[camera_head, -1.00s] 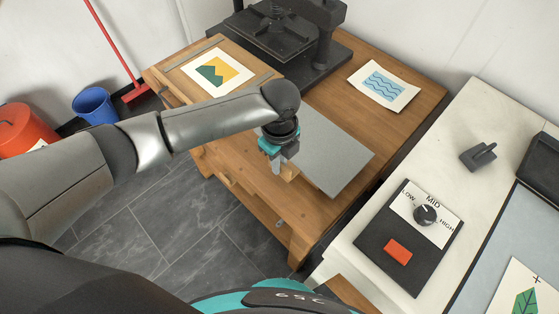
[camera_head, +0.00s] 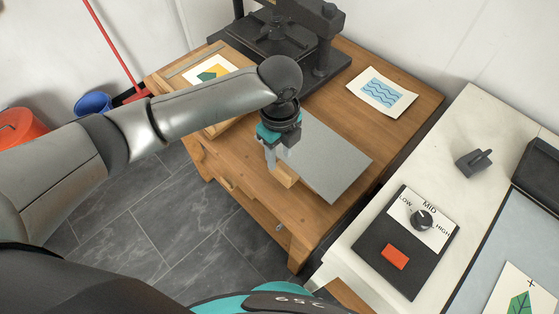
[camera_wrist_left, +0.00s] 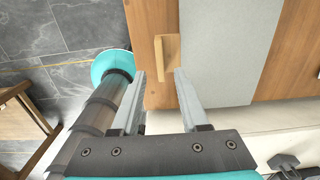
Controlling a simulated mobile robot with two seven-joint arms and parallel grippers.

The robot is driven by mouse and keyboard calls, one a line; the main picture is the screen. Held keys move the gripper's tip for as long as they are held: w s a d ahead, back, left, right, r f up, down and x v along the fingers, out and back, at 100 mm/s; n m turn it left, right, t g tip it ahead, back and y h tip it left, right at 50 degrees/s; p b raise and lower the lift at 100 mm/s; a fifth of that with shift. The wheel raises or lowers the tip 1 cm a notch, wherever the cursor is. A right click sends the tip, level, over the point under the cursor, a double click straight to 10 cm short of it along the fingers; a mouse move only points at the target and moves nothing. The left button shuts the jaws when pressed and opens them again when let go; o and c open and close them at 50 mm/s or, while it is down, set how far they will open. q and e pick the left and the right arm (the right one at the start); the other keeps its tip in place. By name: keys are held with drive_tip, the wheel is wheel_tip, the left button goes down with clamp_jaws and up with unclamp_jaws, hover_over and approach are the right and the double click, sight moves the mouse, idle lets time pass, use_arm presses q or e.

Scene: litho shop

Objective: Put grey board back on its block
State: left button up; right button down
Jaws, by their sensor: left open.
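The grey board (camera_head: 335,163) lies at the near right edge of the wooden table, to the right of my left gripper. It also shows in the left wrist view (camera_wrist_left: 222,45). A small pale wooden block (camera_head: 286,176) sits at the board's left edge. In the left wrist view the block (camera_wrist_left: 166,58) lies just beyond the fingertips, roughly in line with the gap between them. My left gripper (camera_head: 275,162) is open and points down at the block. I cannot tell whether the board rests on the block or beside it. My right gripper is not in view.
The wooden table (camera_head: 410,125) also carries a black press (camera_head: 275,38), a wave print (camera_head: 382,92) and a yellow-green print (camera_head: 212,70). On the right, a white bench (camera_head: 455,180) holds a control box with a dial (camera_head: 421,219) and a grey tool (camera_head: 475,162).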

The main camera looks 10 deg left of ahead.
use_arm(q)
wheel_tip(320, 180, up, 6)
drive_tip(key=shift+f+p, duration=0.25)
drive_tip(key=shift+p, duration=0.15)
